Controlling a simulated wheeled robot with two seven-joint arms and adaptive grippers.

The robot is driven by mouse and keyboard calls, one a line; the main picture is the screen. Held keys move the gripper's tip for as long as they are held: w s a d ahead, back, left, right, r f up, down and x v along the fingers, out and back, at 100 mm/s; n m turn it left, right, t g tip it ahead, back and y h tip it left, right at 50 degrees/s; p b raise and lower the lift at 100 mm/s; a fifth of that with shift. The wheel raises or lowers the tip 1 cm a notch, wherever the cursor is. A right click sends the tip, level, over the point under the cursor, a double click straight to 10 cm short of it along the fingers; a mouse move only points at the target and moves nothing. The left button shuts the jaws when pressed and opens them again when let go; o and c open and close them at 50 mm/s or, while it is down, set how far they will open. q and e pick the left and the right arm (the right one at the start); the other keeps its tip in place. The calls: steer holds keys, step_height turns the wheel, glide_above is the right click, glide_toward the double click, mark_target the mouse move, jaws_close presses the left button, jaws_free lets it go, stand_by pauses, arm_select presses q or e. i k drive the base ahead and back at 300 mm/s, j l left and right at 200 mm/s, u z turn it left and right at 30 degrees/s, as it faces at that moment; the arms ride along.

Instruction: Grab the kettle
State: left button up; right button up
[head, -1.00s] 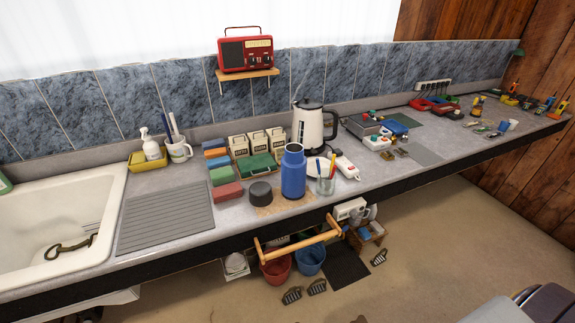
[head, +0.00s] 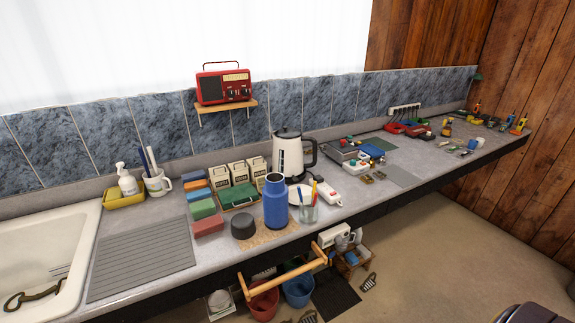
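The kettle (head: 289,158) is white with a black lid and a black handle on its right side. It stands upright on the grey counter (head: 335,208), towards the back, right of the small cream boxes (head: 238,173). The blue flask (head: 275,203) stands in front of it and a white plate shows partly behind the flask, at the kettle's foot. Neither of my grippers is in view.
A red radio (head: 223,86) sits on a wall shelf. A sink (head: 40,255) is at left. The ribbed drainboard (head: 140,257) is clear.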

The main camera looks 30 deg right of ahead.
mark_target(288, 158)
steer(key=i+l+u, duration=0.25)
steer(key=l, duration=0.95)
steer(key=k+l+u, duration=0.1)
steer(key=l+u, duration=0.15)
steer(key=l, duration=0.9)
